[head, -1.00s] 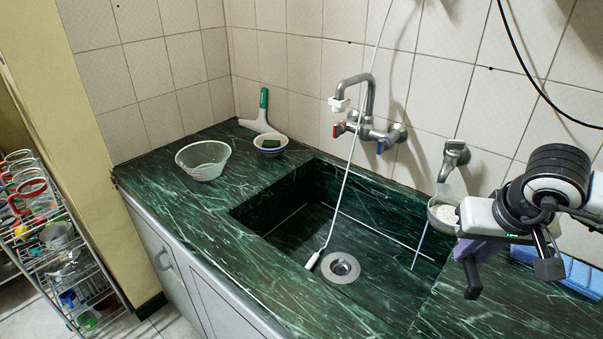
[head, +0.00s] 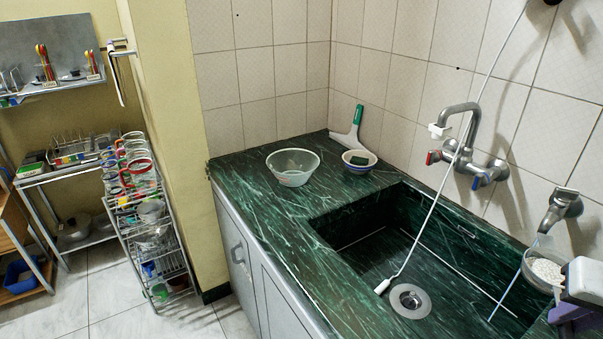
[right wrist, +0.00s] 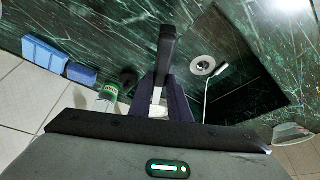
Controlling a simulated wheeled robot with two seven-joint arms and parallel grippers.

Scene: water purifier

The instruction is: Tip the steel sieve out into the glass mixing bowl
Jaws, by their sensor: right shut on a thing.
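The glass mixing bowl (head: 293,170) stands upright on the green marble counter at the far left of the sink, and looks empty. The steel sieve (head: 538,282) is at the right edge of the head view, roughly level, with white grains (head: 546,268) in it. My right gripper (head: 568,312) is at the sieve's near right side, shut on it, and holds it over the sink's right end. The gripper is partly cut off by the frame. Its fingers also show in the right wrist view (right wrist: 158,88), where the sieve's basket cannot be made out. My left gripper is out of view.
The sink (head: 400,250) lies between sieve and bowl, with a tap (head: 465,130) and hanging white cord (head: 440,185) above it. A small bowl with a sponge (head: 359,162) and a squeegee (head: 348,135) stand behind the glass bowl. Blue boxes (right wrist: 45,55) show in the wrist view.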

